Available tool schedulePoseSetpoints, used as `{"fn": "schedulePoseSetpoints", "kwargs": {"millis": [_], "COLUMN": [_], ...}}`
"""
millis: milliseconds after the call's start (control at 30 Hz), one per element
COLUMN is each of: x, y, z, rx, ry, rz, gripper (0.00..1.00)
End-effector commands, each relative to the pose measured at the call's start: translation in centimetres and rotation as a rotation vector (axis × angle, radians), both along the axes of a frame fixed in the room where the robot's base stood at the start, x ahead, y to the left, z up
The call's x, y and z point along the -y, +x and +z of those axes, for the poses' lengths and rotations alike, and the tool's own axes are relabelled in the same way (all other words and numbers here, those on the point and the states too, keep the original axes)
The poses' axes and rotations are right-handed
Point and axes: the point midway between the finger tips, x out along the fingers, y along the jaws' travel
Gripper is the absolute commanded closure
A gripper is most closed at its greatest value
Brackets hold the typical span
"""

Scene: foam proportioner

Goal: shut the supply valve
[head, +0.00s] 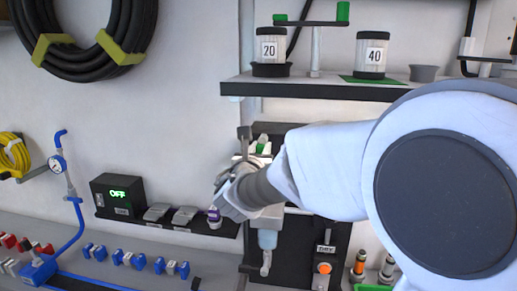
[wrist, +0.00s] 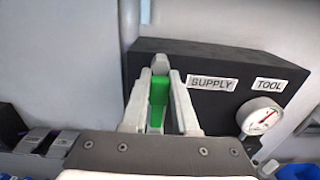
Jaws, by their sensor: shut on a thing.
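The supply valve shows in the wrist view as a green handle (wrist: 157,98) below and left of a white SUPPLY label (wrist: 212,83) on a black block (wrist: 195,60). My gripper (wrist: 160,85) has its two grey fingers on either side of the green handle and is shut on it. In the head view my gripper (head: 253,158) is at the black panel under the shelf, with a bit of the green handle (head: 262,144) showing. My arm hides much of the panel there. The handle's lower end and the valve body are hidden.
A TOOL label (wrist: 269,86) and a round gauge (wrist: 259,117) sit right of the handle. A box reading OFF (head: 118,195) stands at left.

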Motion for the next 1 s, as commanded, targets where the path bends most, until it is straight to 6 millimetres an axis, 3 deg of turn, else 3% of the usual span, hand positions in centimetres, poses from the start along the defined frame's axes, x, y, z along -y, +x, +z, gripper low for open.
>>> {"fn": "schedulePoseSetpoints", "kwargs": {"millis": [733,1000], "x": [-0.01,0.30], "y": [-0.02,-0.10], "z": [-0.13,-0.57], "rx": [0.002,0.020], "ry": [0.008,0.092], "rz": [0.001,0.001], "gripper": [1.00,1.00]}}
